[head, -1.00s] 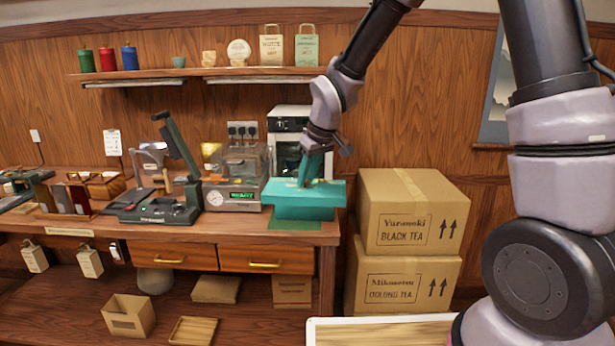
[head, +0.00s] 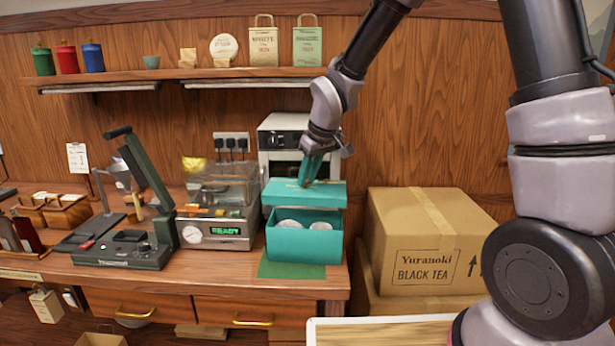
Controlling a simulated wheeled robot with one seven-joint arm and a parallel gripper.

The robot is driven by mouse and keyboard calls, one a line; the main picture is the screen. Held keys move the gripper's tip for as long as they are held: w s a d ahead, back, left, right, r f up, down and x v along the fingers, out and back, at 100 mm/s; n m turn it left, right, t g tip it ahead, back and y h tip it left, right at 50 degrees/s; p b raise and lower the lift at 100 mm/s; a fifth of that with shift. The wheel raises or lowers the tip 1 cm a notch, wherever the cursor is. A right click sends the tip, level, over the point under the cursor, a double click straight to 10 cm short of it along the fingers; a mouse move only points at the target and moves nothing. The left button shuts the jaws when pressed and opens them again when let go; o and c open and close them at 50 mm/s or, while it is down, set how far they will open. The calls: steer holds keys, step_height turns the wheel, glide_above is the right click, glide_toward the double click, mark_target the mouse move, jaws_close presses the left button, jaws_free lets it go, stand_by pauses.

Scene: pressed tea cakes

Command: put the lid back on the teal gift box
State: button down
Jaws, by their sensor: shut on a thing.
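The teal gift box (head: 303,247) stands open on the right end of the wooden counter. Pale round tea cakes (head: 289,224) show inside it. The teal lid (head: 330,193) is level above the box, over its rear part in the picture, with a gap at the front through which the cakes show. My gripper (head: 308,181) comes down from above and is shut on the lid near its middle. Whether the lid touches the box's back rim is hidden.
A dark green mat (head: 291,269) lies before the box. A press with a READY display (head: 220,225) stands close on its left, and a white machine (head: 283,138) behind. Stacked cartons (head: 425,240) stand to the right. A shelf (head: 190,77) runs above.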

mark_target(310, 190)
steer(key=shift+f, duration=3.15)
steer(key=shift+f, duration=1)
stand_by(1.1)
stand_by(0.3)
steer(key=c, duration=0.6)
jaws_free()
steer(key=shift+c, duration=0.2)
steer(key=o, duration=0.3)
steer(key=shift+r, duration=3.5)
